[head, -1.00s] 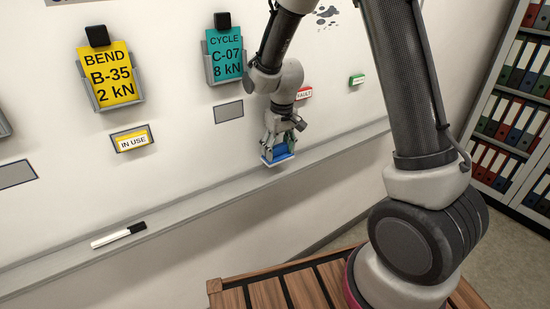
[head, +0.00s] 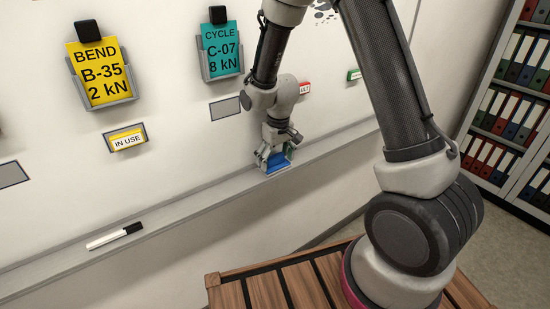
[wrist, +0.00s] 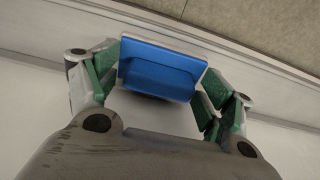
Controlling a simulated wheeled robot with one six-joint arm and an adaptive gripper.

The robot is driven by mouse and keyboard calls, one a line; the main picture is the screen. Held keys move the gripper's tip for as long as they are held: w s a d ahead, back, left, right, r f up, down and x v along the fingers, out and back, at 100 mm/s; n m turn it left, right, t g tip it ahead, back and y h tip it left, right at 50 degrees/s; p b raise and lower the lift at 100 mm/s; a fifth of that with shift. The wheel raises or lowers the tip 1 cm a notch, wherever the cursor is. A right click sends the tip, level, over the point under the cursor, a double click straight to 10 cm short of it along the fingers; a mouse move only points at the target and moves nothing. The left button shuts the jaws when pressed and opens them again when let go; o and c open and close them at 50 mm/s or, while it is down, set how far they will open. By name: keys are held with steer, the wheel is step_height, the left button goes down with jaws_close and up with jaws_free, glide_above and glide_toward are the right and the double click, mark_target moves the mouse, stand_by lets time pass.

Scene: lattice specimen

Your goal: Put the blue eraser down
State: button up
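The blue eraser (head: 278,166) is at the whiteboard's ledge (head: 190,202), below the teal card, and looks to be resting on it. In the wrist view the eraser (wrist: 160,72) shows its blue body and a pale edge strip. My gripper (head: 275,157) is around it, pointing down. In the wrist view my gripper (wrist: 162,78) has one green-padded finger beside each end of the eraser, with what look like narrow gaps. The fingers look open. The eraser's underside is hidden.
A black-and-white marker (head: 115,236) lies on the ledge to the left. Yellow (head: 100,74) and teal (head: 221,51) cards hang in holders above. A yellow IN USE label (head: 126,139) is on the board. A shelf of binders (head: 515,90) stands at right. The ledge between marker and eraser is clear.

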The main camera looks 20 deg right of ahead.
mark_target(278, 167)
step_height(278, 167, up, 12)
steer(key=s, duration=0.1)
steer(key=s+d+r+m+t, duration=0.2)
steer(key=s+d+r, duration=0.85)
steer(key=r, duration=0.25)
steer(key=s+d+r, duration=0.1)
steer(key=s+d, duration=0.1)
steer(key=s, duration=0.5)
steer(key=s+d+r+m, duration=0.1)
steer(key=s+d+r, duration=0.1)
steer(key=s, duration=0.6)
steer(key=shift+d+m+t, duration=0.2)
steer(key=shift+m+t, duration=0.1)
steer(key=shift+t, duration=0.1)
